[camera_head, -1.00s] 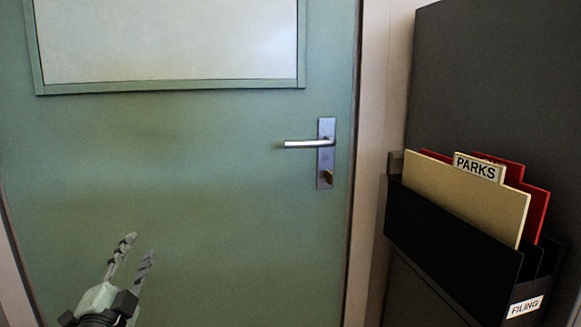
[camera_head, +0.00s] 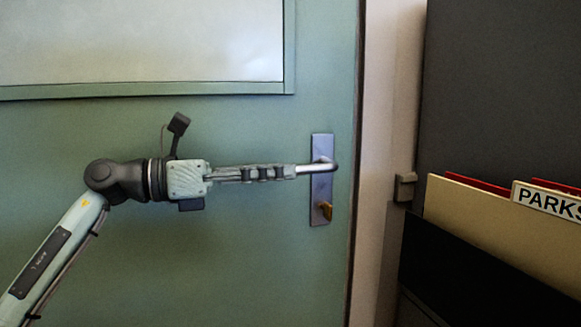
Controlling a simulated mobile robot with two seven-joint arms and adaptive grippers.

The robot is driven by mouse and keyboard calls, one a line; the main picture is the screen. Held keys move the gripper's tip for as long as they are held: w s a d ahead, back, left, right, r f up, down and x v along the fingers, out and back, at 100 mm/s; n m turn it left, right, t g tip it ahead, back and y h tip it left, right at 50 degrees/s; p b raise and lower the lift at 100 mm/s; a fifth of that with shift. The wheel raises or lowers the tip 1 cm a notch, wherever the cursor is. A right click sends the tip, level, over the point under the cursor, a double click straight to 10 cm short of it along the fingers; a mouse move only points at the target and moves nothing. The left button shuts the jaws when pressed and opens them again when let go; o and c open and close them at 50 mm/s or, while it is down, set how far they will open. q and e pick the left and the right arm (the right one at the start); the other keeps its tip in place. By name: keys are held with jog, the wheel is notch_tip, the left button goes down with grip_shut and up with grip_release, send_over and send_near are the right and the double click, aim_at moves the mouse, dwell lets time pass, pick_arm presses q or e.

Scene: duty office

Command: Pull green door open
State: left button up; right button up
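The green door (camera_head: 250,265) fills the left and middle of the head view and looks shut in its frame. It has a pale window panel (camera_head: 140,40) at the top. A silver lever handle (camera_head: 323,167) sits on a metal plate (camera_head: 319,188) near the door's right edge. The lever points left and looks about level. My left gripper (camera_head: 285,172) lies along the lever, its fingers covering the lever's free end. I see the fingers edge-on, so the gap between them is hidden. My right gripper is not in view.
A brass lock knob (camera_head: 327,210) is below the lever. To the right are the door frame (camera_head: 385,120), a small grey block (camera_head: 405,187), a dark panel (camera_head: 500,90), and a black file holder (camera_head: 455,265) with tan and red folders.

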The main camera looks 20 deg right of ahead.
aim_at(324, 167)
pick_arm(q)
jog(key=shift+w+d, duration=0.1)
jog(key=shift+d, duration=1.45)
jog(key=shift+c, duration=0.6)
grip_shut()
